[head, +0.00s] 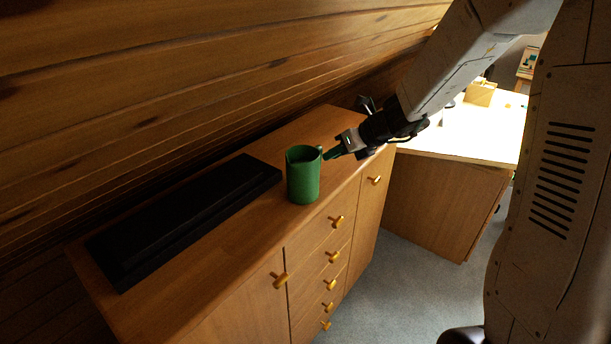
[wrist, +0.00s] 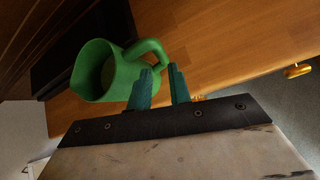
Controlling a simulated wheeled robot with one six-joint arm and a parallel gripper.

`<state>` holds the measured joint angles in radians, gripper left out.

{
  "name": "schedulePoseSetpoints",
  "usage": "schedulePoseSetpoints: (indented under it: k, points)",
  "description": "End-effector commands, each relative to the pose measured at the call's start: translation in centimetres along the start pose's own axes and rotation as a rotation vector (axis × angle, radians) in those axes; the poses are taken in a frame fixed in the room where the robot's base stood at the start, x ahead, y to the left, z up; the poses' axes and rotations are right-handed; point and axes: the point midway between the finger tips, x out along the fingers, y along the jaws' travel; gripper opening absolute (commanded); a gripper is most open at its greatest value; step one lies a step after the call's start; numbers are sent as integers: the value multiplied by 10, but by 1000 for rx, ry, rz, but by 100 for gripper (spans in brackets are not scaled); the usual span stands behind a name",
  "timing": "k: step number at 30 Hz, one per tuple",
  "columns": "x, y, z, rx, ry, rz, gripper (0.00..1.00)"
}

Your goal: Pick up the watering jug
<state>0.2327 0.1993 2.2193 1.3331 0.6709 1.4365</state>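The green watering jug (head: 303,178) stands upright on the wooden cabinet top, near its front edge. It also shows in the wrist view (wrist: 92,72), with its open mouth and its handle (wrist: 148,50) pointing toward my gripper. My gripper (head: 330,154) is just right of the jug at handle height in the head view. In the wrist view its two teal fingers (wrist: 163,84) are apart, with the handle's outer end close to the gap between them. I cannot tell whether a finger touches the handle.
A long black case (head: 190,215) lies on the cabinet top (head: 265,238), left of the jug. A sloped timber wall (head: 150,100) rises behind it. Yellow knobs (head: 336,221) stick out of the cabinet front. A bright desk (head: 470,135) stands at the right, with grey carpet between.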

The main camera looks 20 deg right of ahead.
Motion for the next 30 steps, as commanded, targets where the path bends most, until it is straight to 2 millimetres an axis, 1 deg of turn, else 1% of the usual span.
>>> schedulePoseSetpoints:
  k: [9,12,19,20,21,22,30]
  points:
    - [45,2,2,-3,2,1,20]
    - [52,2,3,-4,1,1,20]
    - [53,2,3,-5,0,0,20]
    - [53,2,3,-5,0,0,17]
    - [53,2,3,-5,0,0,6]
    - [53,2,3,-5,0,0,0]
    - [53,2,4,-5,-1,0,0]
